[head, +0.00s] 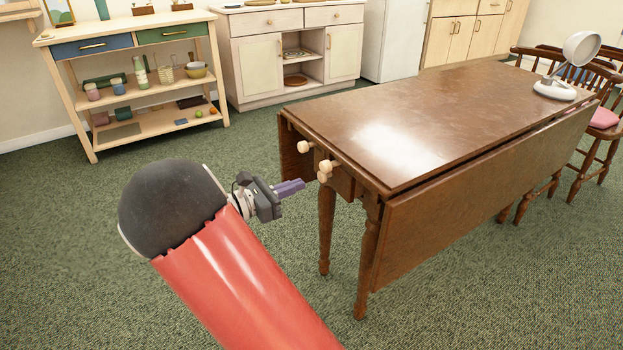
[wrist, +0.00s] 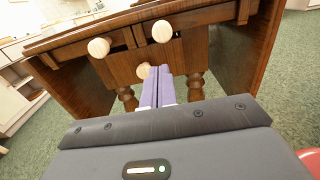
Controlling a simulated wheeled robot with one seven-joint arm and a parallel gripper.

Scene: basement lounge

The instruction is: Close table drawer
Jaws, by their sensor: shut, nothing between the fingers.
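The brown wooden drop-leaf table (head: 430,110) has drawer fronts with pale round knobs at its near left end. In the head view one knob (head: 305,146) sits to the left and two sit close together at the right (head: 326,166). In the wrist view, two upper knobs and a lower knob (wrist: 143,71) show on the wooden drawer front (wrist: 118,68). How far any drawer stands out is hard to tell. My gripper (head: 303,184) has its purple fingers shut and empty, pointing at this end. In the wrist view the fingertips (wrist: 158,72) overlap the lower knob's right side; contact is unclear.
The table's hanging side leaf (head: 480,185) and turned legs (head: 367,260) flank the drawer end. A white lamp (head: 556,88) stands on the tabletop's far end. Wooden chairs (head: 590,150) stand at the right. A shelf unit (head: 145,122) stands behind left. Green carpet is clear around my arm.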

